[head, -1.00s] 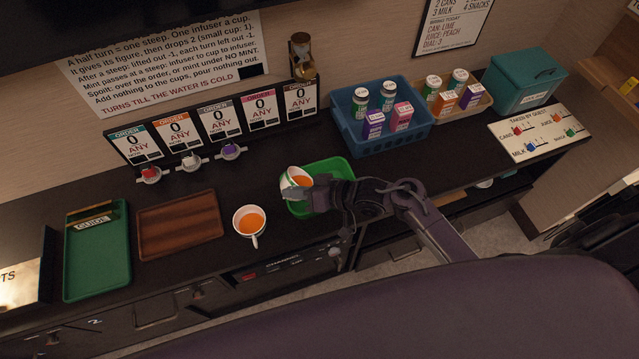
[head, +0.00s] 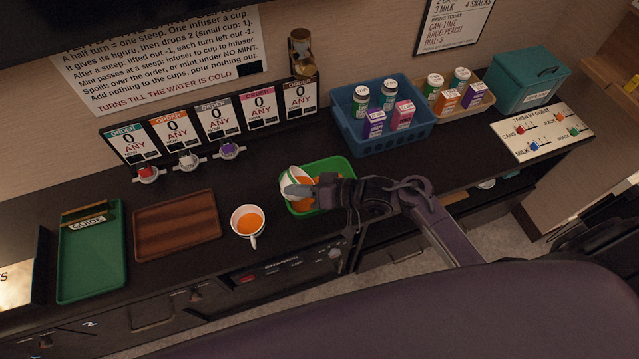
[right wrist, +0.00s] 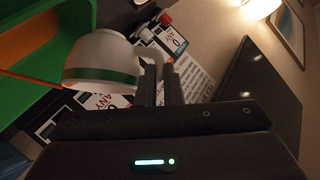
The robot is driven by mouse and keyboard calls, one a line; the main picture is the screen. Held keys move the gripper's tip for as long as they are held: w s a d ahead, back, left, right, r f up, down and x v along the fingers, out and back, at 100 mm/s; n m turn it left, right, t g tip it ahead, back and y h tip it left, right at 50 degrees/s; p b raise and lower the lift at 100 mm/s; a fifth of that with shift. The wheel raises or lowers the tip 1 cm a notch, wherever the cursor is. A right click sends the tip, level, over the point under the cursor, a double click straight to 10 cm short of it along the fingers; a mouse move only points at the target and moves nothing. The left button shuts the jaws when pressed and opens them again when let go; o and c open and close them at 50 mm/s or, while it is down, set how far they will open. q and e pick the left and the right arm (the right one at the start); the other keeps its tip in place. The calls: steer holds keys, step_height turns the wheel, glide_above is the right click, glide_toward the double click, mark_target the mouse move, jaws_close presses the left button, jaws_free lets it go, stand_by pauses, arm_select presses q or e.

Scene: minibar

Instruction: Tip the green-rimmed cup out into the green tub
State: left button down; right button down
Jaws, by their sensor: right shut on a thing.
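The green-rimmed cup (head: 291,183) is white and is held steeply tilted over the green tub (head: 338,166), its mouth toward the tub. My right gripper (head: 300,190) is shut on the cup. In the right wrist view, the cup (right wrist: 103,60) shows its green band beside the closed fingers (right wrist: 160,82). Orange liquid (head: 304,206) shows in the tub below the cup, and an orange patch (right wrist: 28,52) lies inside the green wall in the wrist view. I cannot see how much is left in the cup. My left gripper is not in view.
A second white cup (head: 236,214) with orange liquid stands upright left of the tub. A wooden tray (head: 178,224) and a green tray (head: 92,270) lie further left. A blue basket (head: 385,140) of bottles and boxes stands behind the tub. Order cards (head: 215,124) line the back.

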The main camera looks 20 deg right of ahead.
steer(key=shift+d+f+y+b, duration=0.1)
steer(key=shift+d+y+b, duration=0.05)
steer(key=shift+y+b, duration=0.2)
steer(key=shift+w+d+r+m+t+y+b, duration=0.1)
steer(key=shift+d+r+m+y+b, duration=0.15)
steer(key=shift+d+y+b, duration=0.35)
steer(key=shift+w+d+r+m+t+y+b, duration=0.1)
steer(key=shift+w+d+r+m+y+b, duration=0.15)
steer(key=shift+b, duration=0.7)
steer(key=shift+d+r+m+t+y+b, duration=0.1)
steer(key=shift+d+r+m+y+b, duration=0.15)
steer(key=shift+d+y+b, duration=0.35)
stand_by(0.6)
steer(key=shift+w+d+r+m+t+y+b, duration=0.15)
steer(key=shift+d+m+b, duration=0.1)
steer(key=shift+d, duration=0.15)
steer(key=shift+w+d+m+t+y+b, duration=0.15)
steer(key=shift+d+m+b, duration=0.1)
steer(key=shift+d, duration=0.15)
steer(key=s+a+f+n+h+p, duration=0.1)
steer(key=a+f+n+h+p, duration=0.1)
steer(key=a+h+p, duration=0.4)
steer(key=s+a+f+n+g+h+p, duration=0.1)
steer(key=s+a+f+n+h+p, duration=0.1)
steer(key=a+n+h+p, duration=0.3)
steer(key=shift+s+a+f+h+p, duration=0.4)
steer(key=shift+a+f+h, duration=0.3)
steer(key=shift+a, duration=1.35)
